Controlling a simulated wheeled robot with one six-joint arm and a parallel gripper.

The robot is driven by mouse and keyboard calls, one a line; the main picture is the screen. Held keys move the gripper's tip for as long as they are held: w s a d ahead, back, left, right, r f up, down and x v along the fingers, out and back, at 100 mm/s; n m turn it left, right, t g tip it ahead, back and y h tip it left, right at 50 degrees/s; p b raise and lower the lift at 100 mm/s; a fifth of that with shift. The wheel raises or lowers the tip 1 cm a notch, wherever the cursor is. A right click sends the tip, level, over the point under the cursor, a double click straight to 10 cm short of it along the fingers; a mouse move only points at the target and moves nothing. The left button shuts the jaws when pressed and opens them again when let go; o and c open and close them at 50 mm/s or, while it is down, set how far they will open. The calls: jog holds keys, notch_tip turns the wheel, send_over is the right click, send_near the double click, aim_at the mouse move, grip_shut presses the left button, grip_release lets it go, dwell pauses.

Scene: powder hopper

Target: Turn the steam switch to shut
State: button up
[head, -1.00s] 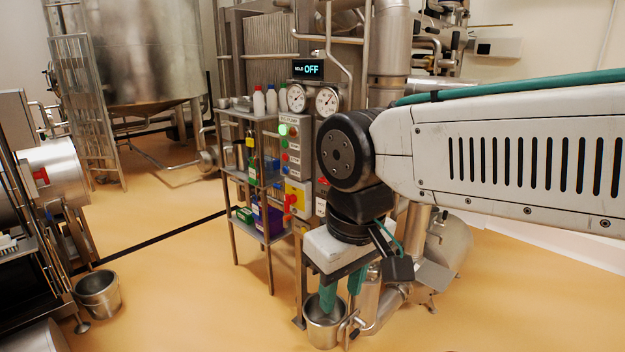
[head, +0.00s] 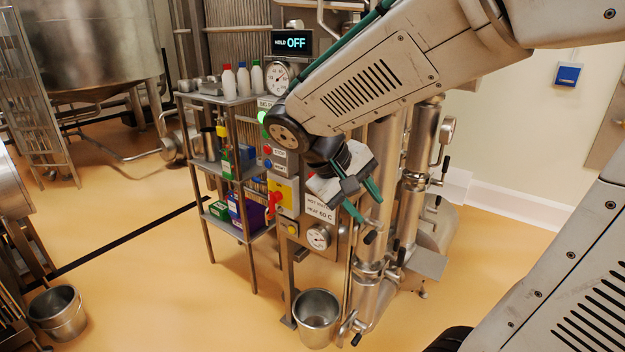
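A control panel with labelled buttons and switches stands in the middle of the head view. A red rotary switch (head: 275,198) sits on a yellow plate (head: 284,187) low on the panel. I cannot read a steam label, so I cannot tell which control is the steam switch. My gripper (head: 367,206) is to the right of the yellow plate, in front of the pipes, with its two green fingers apart and nothing between them. My gripper and wrist hide part of the panel's right side. A sign reading "HEAT 60 C" (head: 319,209) shows just left of the fingers.
A display (head: 292,43) reads "HOLD OFF". A gauge (head: 318,237) sits below the sign. A shelf rack (head: 243,238) with bottles and boxes stands left of the panel. Steel pipes (head: 371,247) rise on the right. A bucket (head: 316,312) is on the floor below. Open floor lies left.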

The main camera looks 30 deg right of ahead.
jog(key=w+d+f+n+t+h, duration=0.1)
jog(key=w+d+f+h, duration=0.15)
jog(key=w, duration=0.55)
jog(key=w+d+f+n+t+h, duration=0.1)
jog(key=w+f+h, duration=0.1)
jog(key=w+h, duration=0.35)
jog(key=w+d+f+n+t+h, duration=0.1)
jog(key=w+d+f, duration=0.15)
jog(key=w, duration=0.75)
jog(key=w+a+f+n+t+h, duration=0.1)
jog(key=w+a+f+n+t, duration=0.1)
jog(key=w+f+t, duration=0.45)
jog(key=w+d+g, duration=0.1)
jog(key=w+d, duration=0.3)
jog(key=d, duration=0.3)
jog(key=shift+w+f, duration=0.2)
jog(key=shift+w, duration=0.1)
jog(key=shift+g, duration=0.25)
grip_shut()
